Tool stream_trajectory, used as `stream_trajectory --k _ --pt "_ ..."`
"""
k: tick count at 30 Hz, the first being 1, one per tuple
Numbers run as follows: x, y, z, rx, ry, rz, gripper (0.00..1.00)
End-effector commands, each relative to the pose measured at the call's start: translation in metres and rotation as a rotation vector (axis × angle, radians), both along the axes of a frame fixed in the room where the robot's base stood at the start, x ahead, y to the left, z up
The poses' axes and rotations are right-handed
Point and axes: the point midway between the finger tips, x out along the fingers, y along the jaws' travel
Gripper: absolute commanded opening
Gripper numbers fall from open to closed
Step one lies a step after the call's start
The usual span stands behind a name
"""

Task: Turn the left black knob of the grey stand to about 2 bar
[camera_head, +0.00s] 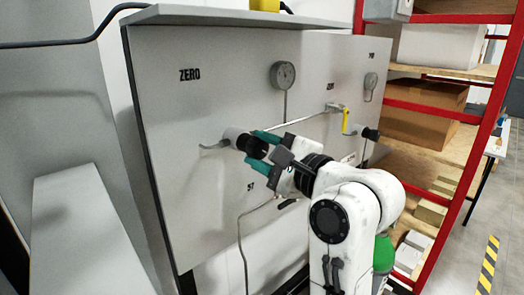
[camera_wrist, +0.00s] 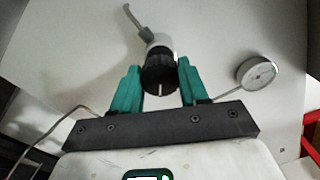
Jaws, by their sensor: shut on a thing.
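The grey stand (camera_head: 215,110) is an upright panel marked "ZERO" at its upper left. Its left black knob (camera_head: 251,146) projects from a light regulator body on a bent pipe. My gripper (camera_head: 258,149) has its two green fingers on either side of this knob and is shut on it. In the wrist view the knob (camera_wrist: 158,76) sits between the fingers, with a pale line on its face. The left round gauge (camera_head: 283,76) is above and right of the knob. It also shows in the wrist view (camera_wrist: 257,73), but its reading is too small to tell.
A second gauge (camera_head: 370,81), a yellow valve handle (camera_head: 346,121) and a right black knob (camera_head: 371,134) are farther right on the panel. Thin pipes run across it. A red shelf rack (camera_head: 432,110) with boxes stands to the right, behind my arm.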

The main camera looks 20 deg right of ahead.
Motion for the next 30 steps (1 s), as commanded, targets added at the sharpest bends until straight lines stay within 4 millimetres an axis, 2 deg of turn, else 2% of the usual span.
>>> stream_trajectory --k 6,15,30 --pt "0.0001 -0.0016 -0.0031 0.174 0.064 -0.004 0.13" --pt "0.0002 -0.002 -0.0039 0.342 0.122 -0.005 0.13" --pt "0.0004 -0.0027 -0.0048 0.418 0.149 -0.007 0.13"
